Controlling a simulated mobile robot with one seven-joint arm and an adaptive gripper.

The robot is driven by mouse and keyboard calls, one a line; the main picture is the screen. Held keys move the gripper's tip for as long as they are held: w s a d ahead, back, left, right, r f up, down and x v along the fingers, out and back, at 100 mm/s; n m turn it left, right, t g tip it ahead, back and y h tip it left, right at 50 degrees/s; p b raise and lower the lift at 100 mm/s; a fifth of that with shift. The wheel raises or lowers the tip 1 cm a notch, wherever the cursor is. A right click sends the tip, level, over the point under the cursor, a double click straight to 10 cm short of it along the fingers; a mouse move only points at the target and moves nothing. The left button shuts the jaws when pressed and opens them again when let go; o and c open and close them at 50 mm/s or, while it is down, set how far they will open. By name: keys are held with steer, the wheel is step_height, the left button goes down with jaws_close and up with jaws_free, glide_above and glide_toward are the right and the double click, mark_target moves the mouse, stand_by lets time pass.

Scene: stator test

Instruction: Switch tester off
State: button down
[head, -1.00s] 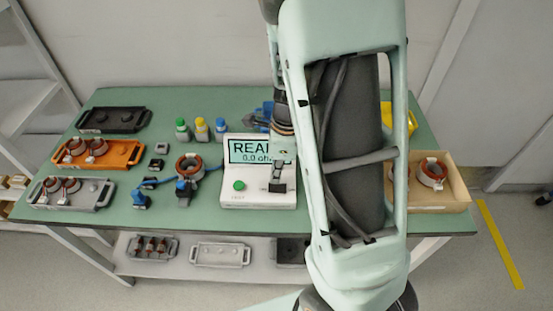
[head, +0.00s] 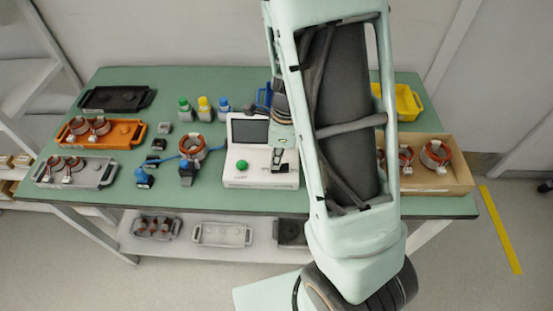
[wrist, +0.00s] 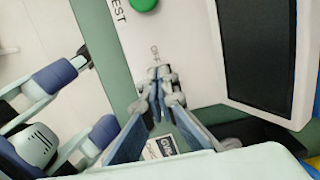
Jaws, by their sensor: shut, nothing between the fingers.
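The tester (head: 235,180) is a white box on the green table, with a dark, blank screen (head: 249,131) and a green button (head: 242,165). In the wrist view, its blank screen (wrist: 258,50) is at the right and the green button (wrist: 145,4) at the top edge, near the word TEST. My gripper (head: 280,165) is over the right side of the tester's front panel. In the wrist view, my gripper (wrist: 160,78) has its fingertips together and empty, just below a small printed mark. The switch itself is hidden behind the fingertips; contact cannot be told.
A copper-wound stator (head: 192,147) with blue clips stands left of the tester. Black (head: 117,98), orange (head: 75,140) and grey (head: 95,178) trays are at the far left. Small bottles (head: 204,104) stand behind. A wooden box (head: 455,182) and yellow bin (head: 408,103) are at the right.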

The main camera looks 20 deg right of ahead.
steer(key=shift+s+d+f, duration=0.1)
steer(key=shift+s+d, duration=0.2)
steer(key=shift+d, duration=0.55)
steer(key=shift+r, duration=0.2)
steer(key=shift+r+p, duration=0.45)
steer(key=shift+p, duration=0.1)
step_height(320, 180, up, 13)
steer(key=d+p, duration=0.1)
steer(key=p, duration=0.3)
steer(key=shift+s+d, duration=0.25)
steer(key=shift+d, duration=0.05)
